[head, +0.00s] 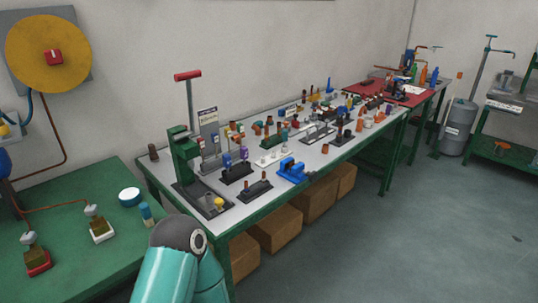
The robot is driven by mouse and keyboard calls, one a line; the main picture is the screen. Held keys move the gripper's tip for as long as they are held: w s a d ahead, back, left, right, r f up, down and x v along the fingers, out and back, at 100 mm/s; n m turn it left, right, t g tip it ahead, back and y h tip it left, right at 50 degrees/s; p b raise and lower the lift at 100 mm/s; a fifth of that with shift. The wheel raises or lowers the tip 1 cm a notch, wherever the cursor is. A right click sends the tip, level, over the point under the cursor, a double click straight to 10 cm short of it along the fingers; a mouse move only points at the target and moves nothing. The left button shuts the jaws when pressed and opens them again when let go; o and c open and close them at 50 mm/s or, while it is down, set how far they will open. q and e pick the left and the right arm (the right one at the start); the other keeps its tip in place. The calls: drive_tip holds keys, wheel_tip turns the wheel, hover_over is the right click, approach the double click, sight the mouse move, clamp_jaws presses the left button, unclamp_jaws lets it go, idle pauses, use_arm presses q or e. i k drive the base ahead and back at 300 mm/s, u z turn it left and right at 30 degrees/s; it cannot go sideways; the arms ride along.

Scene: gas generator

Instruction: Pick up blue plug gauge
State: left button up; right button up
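I cannot pick out the blue plug gauge with certainty. A small blue and pale upright cylinder (147,213) stands near the right edge of the green table at the left. On the long grey-topped bench, small blue-purple pieces (243,153) stand in a dark holder, too small to tell apart. A larger bright blue fixture (292,170) sits at the bench's front edge. Neither gripper is in view. Only a teal link and dark joint of one of my arms show at the bottom, in front of the bench's near corner.
The green table (85,262) also holds a round white-topped piece (130,196) and two small fixtures. A green press (184,150) stands at the bench's near end. The bench (158,177) is crowded with small parts. Cardboard boxes (275,228) sit below. The floor (430,225) at right is clear.

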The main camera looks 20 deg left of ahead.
sight(227, 163)
drive_tip(key=z, duration=0.05)
drive_tip(key=i, duration=0.9)
drive_tip(key=u, duration=0.5)
